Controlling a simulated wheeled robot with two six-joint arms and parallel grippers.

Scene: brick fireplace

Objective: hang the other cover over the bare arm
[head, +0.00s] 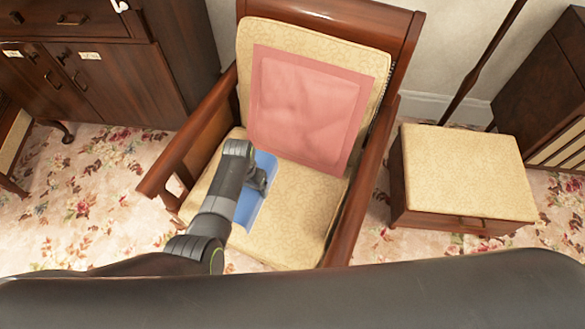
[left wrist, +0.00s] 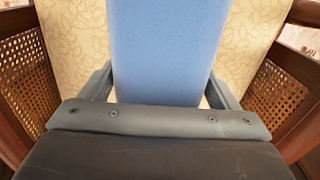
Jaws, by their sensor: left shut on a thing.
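A wooden armchair (head: 325,13) with patterned cream cushions stands ahead. Its left arm (head: 190,135) and right arm (head: 368,185) both show bare wood where I see them. A pink cloth (head: 308,105) lies flat against the backrest cushion. My left gripper (head: 258,182) is over the seat, shut on a blue cover (head: 245,212). The blue cover (left wrist: 168,50) also fills the middle of the left wrist view, between the two fingers. The gripper and arm hide part of the cover in the head view. My right gripper is not in view.
A dark wooden cabinet (head: 105,80) stands left of the chair. A cushioned stool (head: 465,170) with a drawer stands close on the right. Cane side panels (left wrist: 20,80) flank the seat in the left wrist view. Floral carpet (head: 95,195) is clear at the front left.

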